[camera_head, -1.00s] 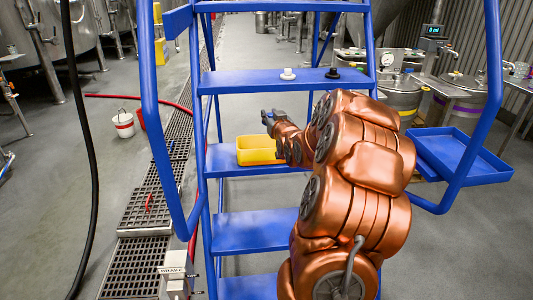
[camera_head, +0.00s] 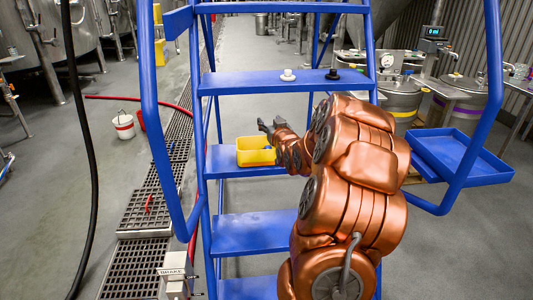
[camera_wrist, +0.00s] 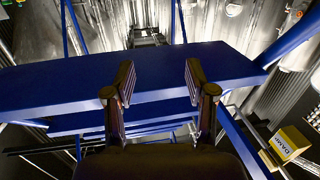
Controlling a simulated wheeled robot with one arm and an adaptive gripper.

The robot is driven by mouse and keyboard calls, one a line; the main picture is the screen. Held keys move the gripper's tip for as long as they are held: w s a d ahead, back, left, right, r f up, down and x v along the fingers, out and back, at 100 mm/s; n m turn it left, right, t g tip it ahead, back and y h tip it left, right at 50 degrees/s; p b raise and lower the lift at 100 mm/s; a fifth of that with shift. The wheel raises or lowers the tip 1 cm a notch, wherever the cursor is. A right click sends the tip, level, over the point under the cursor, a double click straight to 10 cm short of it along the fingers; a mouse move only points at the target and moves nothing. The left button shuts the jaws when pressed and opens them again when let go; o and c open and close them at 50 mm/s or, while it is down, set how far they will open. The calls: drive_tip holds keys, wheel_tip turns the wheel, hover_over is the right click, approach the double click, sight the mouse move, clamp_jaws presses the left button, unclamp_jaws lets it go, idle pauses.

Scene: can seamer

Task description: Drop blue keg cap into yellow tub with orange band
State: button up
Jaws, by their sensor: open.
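The yellow tub (camera_head: 254,159) sits on a blue step of the ladder stand, left of my arm. A small blue spot (camera_head: 267,148) shows inside it, by the far right side; it looks like the blue keg cap, but it is too small to make out fully. I cannot make out an orange band on the tub. My gripper (camera_head: 267,124) is above the tub, its fingers apart and empty. In the wrist view my two fingers (camera_wrist: 160,82) are spread with nothing between them, facing a blue step. The tub does not clearly show there.
A white cap (camera_head: 288,75) and a black cap (camera_head: 332,73) stand on the step above. A blue side tray (camera_head: 462,157) is at right. Blue rails flank the steps. A white bucket (camera_head: 124,126) and a red hose (camera_head: 110,96) are on the floor at left.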

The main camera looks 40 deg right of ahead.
drive_tip(key=v, duration=0.7)
drive_tip(key=shift+s+a, duration=0.2)
idle(0.6)
drive_tip(key=s+a+f+n+g+y, duration=0.15)
drive_tip(key=a+f+g, duration=0.3)
drive_tip(key=a, duration=0.45)
drive_tip(key=a+f+n+g+y, duration=0.1)
drive_tip(key=a+f+g+y, duration=0.3)
drive_tip(key=a, duration=0.5)
drive_tip(key=s+a+f+n+g+y, duration=0.25)
drive_tip(key=s+a+g, duration=0.35)
drive_tip(key=s+a, duration=1.15)
drive_tip(key=s+a+r+g, duration=0.1)
drive_tip(key=s+a+g, duration=0.35)
drive_tip(key=s, duration=0.95)
wheel_tip(320, 180, up, 19)
drive_tip(key=t+p, duration=0.1)
drive_tip(key=p, duration=1.6)
drive_tip(key=shift+w+a+r+t+p, duration=0.2)
drive_tip(key=shift+w+t+p, duration=0.1)
drive_tip(key=shift+w+p, duration=0.15)
